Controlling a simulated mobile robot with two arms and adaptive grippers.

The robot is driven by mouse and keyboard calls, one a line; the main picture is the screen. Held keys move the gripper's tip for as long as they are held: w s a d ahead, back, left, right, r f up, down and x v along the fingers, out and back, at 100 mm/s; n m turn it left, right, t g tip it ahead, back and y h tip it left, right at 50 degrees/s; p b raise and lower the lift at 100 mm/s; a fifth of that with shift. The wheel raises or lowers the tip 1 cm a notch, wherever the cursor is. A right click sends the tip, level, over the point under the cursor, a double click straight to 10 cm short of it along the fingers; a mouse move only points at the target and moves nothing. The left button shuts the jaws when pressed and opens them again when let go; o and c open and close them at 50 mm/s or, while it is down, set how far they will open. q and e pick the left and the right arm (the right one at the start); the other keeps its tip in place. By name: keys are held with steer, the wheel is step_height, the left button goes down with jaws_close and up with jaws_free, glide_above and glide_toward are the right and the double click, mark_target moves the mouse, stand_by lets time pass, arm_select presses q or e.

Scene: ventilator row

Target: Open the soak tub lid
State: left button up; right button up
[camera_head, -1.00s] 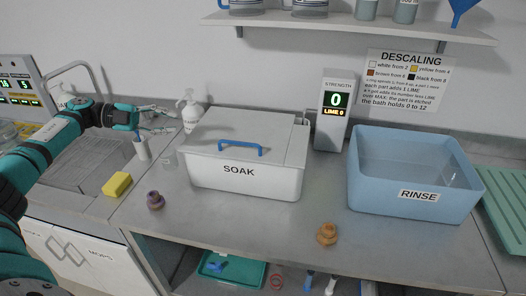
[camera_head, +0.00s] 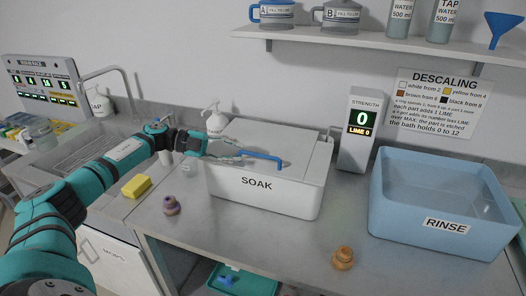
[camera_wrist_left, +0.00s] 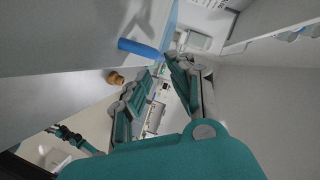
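The white soak tub (camera_head: 300,197), marked SOAK, stands on the counter. Its grey-white lid (camera_head: 285,142) lies flat and closed on top. The blue bar handle (camera_head: 264,156) is on the lid near the front edge. My left gripper (camera_head: 238,156) reaches over the lid from the left, with its tips at the handle's left end. In the left wrist view its two fingers (camera_wrist_left: 166,75) are spread, and the blue handle (camera_wrist_left: 140,49) is just beyond the tips, not clasped. A small teal and black arm part, probably my right arm, shows low in that view; its fingers are unclear.
The blue rinse tub (camera_head: 447,224) stands right of the strength display (camera_head: 360,130), which reads 0. A purple part (camera_head: 171,206) and an orange-brown part (camera_head: 343,258) sit on the front counter. A yellow sponge (camera_head: 136,186) and a white pump bottle (camera_head: 216,121) are nearby.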

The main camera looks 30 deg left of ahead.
mark_target(259, 154)
arm_select(q)
steer(key=p+x, duration=0.1)
steer(key=x, duration=0.5)
steer(key=shift+w+d+r+p, duration=0.1)
steer(key=shift+w+d+p, duration=0.1)
steer(key=shift+p, duration=0.2)
steer(key=shift+x, duration=0.8)
jaws_close()
